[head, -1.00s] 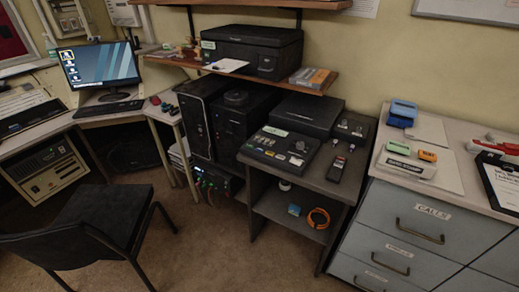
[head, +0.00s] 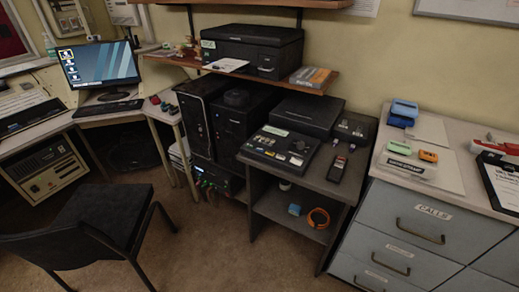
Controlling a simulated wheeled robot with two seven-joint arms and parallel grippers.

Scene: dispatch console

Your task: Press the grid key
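A dark console panel (head: 266,152) with several small keys and labels lies on the dark stand in the middle of the head view. The keys are too small to read, so I cannot tell which one is the grid key. A pale key or label (head: 296,161) shows on its right part. Neither of my grippers is in view, and nothing touches the panel.
A handset (head: 337,168) lies right of the panel, with a black box (head: 308,115) behind it. A shelf (head: 317,88) with a printer (head: 252,48) hangs above. A drawer cabinet (head: 397,222) stands right, a chair (head: 97,222) left. The floor between is clear.

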